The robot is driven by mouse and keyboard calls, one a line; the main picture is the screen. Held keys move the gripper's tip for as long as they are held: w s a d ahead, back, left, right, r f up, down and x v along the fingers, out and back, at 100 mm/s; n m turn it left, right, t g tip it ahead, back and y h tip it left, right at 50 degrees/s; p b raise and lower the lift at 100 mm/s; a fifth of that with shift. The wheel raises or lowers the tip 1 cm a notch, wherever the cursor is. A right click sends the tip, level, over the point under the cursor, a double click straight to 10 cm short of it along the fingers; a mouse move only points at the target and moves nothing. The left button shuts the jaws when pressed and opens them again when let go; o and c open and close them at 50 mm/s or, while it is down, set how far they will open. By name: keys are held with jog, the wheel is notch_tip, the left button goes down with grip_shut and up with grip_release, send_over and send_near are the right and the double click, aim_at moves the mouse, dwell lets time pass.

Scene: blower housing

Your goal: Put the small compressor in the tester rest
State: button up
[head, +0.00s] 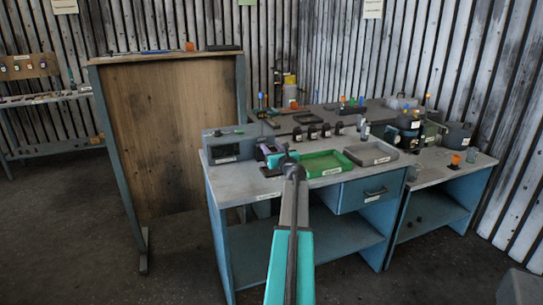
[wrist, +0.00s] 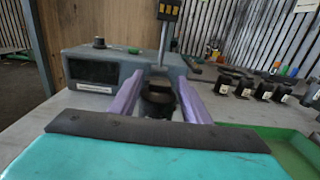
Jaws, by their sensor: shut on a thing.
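The small compressor (wrist: 158,104), a dark round body, sits between the two purple fingers of my gripper (wrist: 165,100) in the wrist view. The fingers are shut on it, and its lower part is partly hidden by my wrist. The tester (wrist: 95,72) is a grey box with a dark screen and a knob, just behind and left of the fingers. In the head view the tester (head: 228,146) stands at the bench's left end, with my gripper (head: 268,152) at its right side. I cannot make out the rest itself, nor whether the compressor touches it.
A green tray (head: 326,164) and a grey tray (head: 370,153) lie right of my gripper. Several small black units (head: 311,132) stand in a row behind. Larger dark machines (head: 405,130) stand further right. A wooden board (head: 175,135) stands left of the bench.

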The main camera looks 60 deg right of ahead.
jog(key=shift+w+d+f, duration=0.1)
jog(key=shift+f, duration=1.6)
jog(key=shift+f, duration=0.1)
jog(key=o, duration=1.5)
jog(key=shift+b+v, duration=0.7)
jog(key=shift+v, duration=5.35)
